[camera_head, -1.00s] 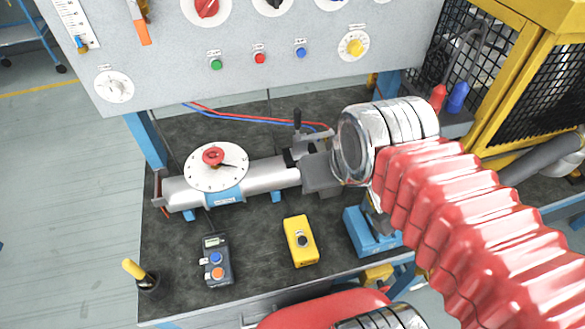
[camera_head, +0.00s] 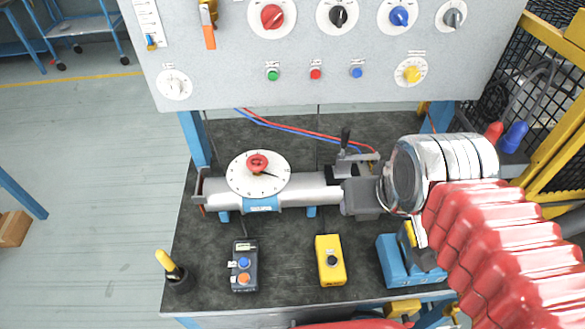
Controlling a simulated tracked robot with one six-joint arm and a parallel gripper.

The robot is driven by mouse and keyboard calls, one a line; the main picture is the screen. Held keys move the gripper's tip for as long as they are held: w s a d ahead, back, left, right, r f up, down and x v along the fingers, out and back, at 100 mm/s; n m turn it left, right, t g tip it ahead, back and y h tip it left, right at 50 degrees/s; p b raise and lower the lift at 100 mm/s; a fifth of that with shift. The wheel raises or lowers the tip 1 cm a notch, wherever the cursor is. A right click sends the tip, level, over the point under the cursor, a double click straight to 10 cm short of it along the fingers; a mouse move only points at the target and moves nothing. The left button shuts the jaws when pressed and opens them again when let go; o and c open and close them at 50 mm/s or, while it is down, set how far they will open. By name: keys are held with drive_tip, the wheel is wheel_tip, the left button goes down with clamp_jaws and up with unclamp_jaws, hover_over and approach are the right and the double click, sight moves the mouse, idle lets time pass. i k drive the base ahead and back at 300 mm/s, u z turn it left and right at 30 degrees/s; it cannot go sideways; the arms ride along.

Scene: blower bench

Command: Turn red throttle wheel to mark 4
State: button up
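The red throttle wheel (camera_head: 257,162) sits above a round white dial (camera_head: 240,182) with marks around its rim. The dial is mounted on a silver horizontal pipe (camera_head: 308,190) over the bench. A dark pointer shows at the wheel's lower right; the mark numbers are too small to read.
A grey panel (camera_head: 215,75) with knobs and buttons rises behind. A dark control box (camera_head: 244,266), yellow box (camera_head: 330,260), blue stand (camera_head: 395,262) and yellow-handled tool (camera_head: 167,264) occupy the bench front.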

sight(258, 167)
drive_tip(key=k, duration=1.3)
drive_tip(key=u, duration=0.15)
drive_tip(key=i, duration=0.5)
drive_tip(key=u, duration=0.6)
drive_tip(key=i, duration=0.7)
drive_tip(key=u, duration=0.05)
